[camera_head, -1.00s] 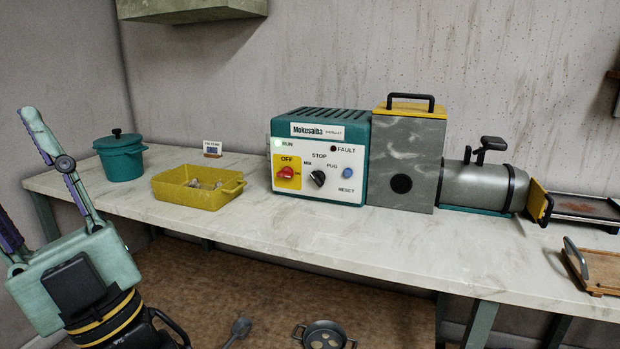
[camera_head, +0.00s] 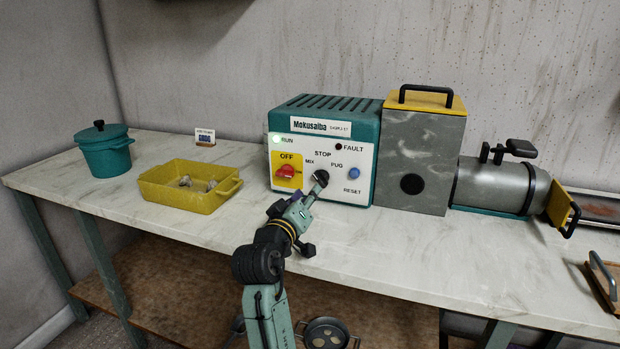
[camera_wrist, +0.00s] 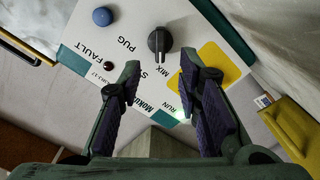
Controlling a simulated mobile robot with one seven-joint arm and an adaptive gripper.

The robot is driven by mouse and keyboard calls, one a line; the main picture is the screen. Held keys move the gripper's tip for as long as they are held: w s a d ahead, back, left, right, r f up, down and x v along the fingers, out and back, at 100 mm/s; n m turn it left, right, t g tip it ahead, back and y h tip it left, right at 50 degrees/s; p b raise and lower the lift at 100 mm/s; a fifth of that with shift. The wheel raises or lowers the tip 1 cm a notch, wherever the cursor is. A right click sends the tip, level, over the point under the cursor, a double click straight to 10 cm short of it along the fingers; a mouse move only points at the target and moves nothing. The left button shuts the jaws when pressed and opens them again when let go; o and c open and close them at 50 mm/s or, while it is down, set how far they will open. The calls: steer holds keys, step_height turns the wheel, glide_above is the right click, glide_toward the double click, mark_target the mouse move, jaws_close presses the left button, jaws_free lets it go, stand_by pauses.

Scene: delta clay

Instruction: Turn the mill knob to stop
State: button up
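The mill's control box (camera_head: 287,122) is teal with a white front panel. Its black selector knob (camera_head: 321,177) sits between the MIX and PUG labels, below STOP, partly covered by my gripper. In the wrist view the knob (camera_wrist: 159,41) shows whole, turned about in the picture, beyond and between my fingertips. My gripper (camera_wrist: 160,70) is open, with a finger on each side and nothing between them. In the head view my gripper (camera_head: 311,192) is in front of the panel, close to the knob; I cannot tell whether it touches. The green RUN lamp (camera_head: 277,139) is lit.
A red switch on a yellow OFF plate (camera_head: 283,184) is left of the knob; a blue RESET button (camera_head: 352,172) is right. The dark FAULT lamp (camera_head: 339,146) is above. A yellow tray (camera_head: 188,200) and teal pot (camera_head: 106,157) stand left on the worktop (camera_head: 400,250).

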mark_target(318, 180)
steer(key=p+x, duration=0.1)
steer(key=x, duration=0.7)
steer(key=shift+w, duration=0.2)
steer(key=shift+c, duration=0.6)
jaws_close()
